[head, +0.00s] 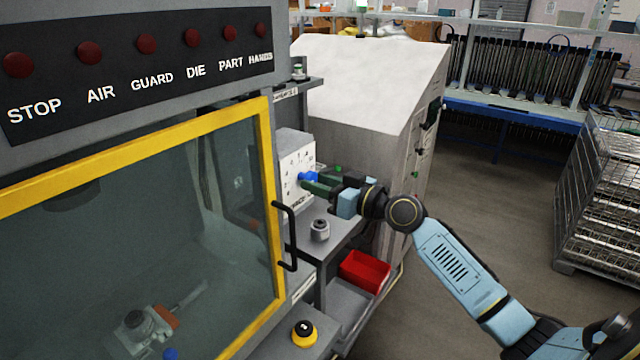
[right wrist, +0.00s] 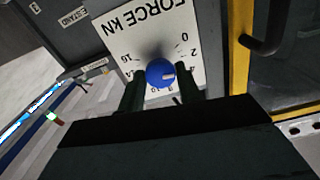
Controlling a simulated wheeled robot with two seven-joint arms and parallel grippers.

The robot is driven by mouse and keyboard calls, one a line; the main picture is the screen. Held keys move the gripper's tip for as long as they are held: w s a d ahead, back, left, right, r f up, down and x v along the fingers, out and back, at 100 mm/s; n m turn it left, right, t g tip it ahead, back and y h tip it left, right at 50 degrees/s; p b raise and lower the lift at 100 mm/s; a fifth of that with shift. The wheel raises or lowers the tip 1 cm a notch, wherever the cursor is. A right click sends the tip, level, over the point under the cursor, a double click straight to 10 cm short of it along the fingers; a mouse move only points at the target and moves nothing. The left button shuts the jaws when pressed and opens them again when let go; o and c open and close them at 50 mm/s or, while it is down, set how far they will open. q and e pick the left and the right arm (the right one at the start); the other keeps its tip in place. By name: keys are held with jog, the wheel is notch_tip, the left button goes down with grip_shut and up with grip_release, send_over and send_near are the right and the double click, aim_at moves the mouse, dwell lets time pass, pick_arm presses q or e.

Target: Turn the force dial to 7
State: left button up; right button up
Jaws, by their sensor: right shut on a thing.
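The force dial is a blue knob (head: 307,178) on a white numbered plate (head: 297,163) on the side of a grey box, right of the yellow-framed guard. My right gripper (head: 312,183) is at the knob, coming from the right. In the right wrist view the blue knob (right wrist: 160,73) sits between the two dark fingers (right wrist: 160,85), which are shut on it. The plate (right wrist: 125,40) reads "FORCE kN" upside down, with 0, 2 and 16 legible. Fingers and knob hide part of the scale, and the exact setting cannot be read. My left gripper is not in view.
A yellow-framed guard door (head: 270,200) with a black handle (head: 288,235) stands left of the dial. Below are a small grey knob (head: 320,231), a red bin (head: 364,271) and a yellow-and-black button (head: 304,333). A grey cabinet (head: 375,90) stands behind my right arm.

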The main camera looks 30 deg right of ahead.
jog(key=m+p, duration=0.2)
jog(key=m, duration=0.8)
jog(key=shift+a+r+m, duration=0.1)
jog(key=shift+r+m, duration=0.05)
jog(key=shift+m, duration=0.15)
jog(key=shift+m+p, duration=0.7)
jog(key=shift+m, duration=0.7)
jog(key=o, duration=1)
